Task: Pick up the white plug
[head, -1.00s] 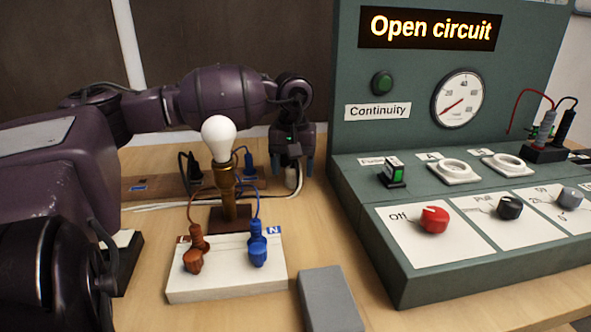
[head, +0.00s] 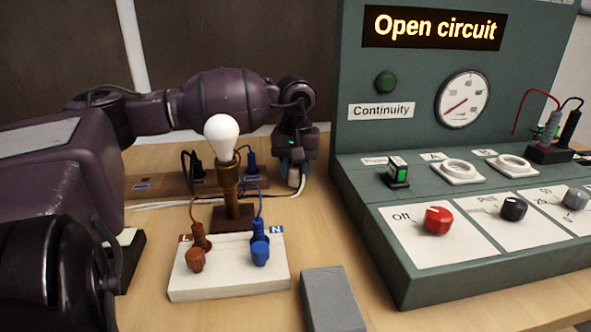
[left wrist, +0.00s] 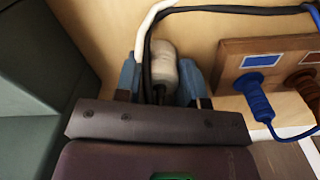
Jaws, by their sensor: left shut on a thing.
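The white plug (left wrist: 160,65) sits between the two blue fingers of my left gripper (left wrist: 160,82) in the left wrist view, with a white cable and a dark cable running past it. In the head view my left gripper (head: 294,172) points down behind the lamp, beside the test bench, and is shut on the white plug (head: 294,178), which shows only in part. The plug is close to the wooden table; I cannot tell if it touches it. My right gripper is in neither view.
A lamp with a white bulb (head: 221,138) stands left of the gripper. A wooden socket strip (head: 150,183) with blue and black plugs lies behind it. The white terminal block (head: 228,280) and grey block (head: 332,300) are in front. The green test bench (head: 420,160) fills the right.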

